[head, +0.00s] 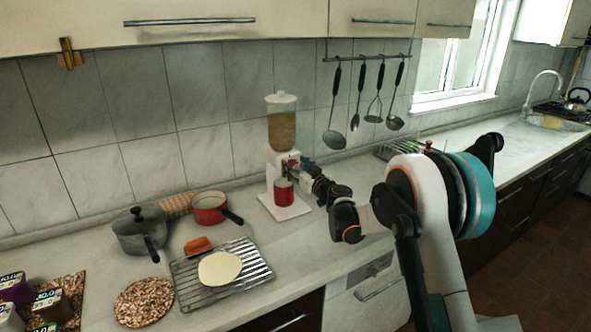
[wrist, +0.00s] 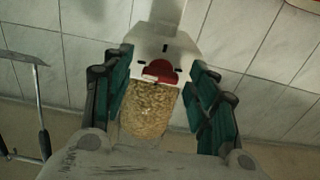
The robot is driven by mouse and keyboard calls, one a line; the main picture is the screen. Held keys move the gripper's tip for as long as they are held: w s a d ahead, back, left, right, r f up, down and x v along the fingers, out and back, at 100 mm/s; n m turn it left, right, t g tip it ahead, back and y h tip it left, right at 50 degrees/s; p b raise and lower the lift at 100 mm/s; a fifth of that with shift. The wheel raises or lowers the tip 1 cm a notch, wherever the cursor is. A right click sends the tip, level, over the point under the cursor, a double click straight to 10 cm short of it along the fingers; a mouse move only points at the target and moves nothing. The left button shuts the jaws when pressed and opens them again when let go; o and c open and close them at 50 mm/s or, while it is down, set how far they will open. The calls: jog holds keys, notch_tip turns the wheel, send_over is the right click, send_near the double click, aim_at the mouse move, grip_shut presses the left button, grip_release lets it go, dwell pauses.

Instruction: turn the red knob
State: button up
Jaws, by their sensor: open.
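The red knob (wrist: 158,72) sits on the front of a white dispenser (wrist: 168,42), where the white body meets a clear hopper of grain (wrist: 148,112). The wrist view is upside down. In the head view the dispenser stands on the counter, its hopper (head: 282,130) on top; the knob is largely hidden by my gripper. My gripper (head: 295,169) is open at the dispenser's front. In the wrist view its green-padded fingers (wrist: 159,80) stand on either side of the knob, with gaps to it; I cannot tell the exact depth.
A red cup (head: 284,192) stands on the dispenser's base, below my gripper. Left are a red pan (head: 209,208), a grey pot (head: 139,232) and a wire rack (head: 249,281) with a pale flat round (head: 219,268). Utensils (head: 334,138) hang on the wall at right.

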jog(key=shift+w+a, duration=0.1)
jog(key=c, duration=1.1)
jog(key=shift+o, duration=0.2)
jog(key=shift+m, duration=0.3)
jog(key=m, duration=0.3)
jog(key=shift+m, duration=0.3)
jog(key=m, duration=0.4)
jog(key=shift+m, duration=0.3)
jog(key=m, duration=0.8)
jog(key=shift+m, duration=0.3)
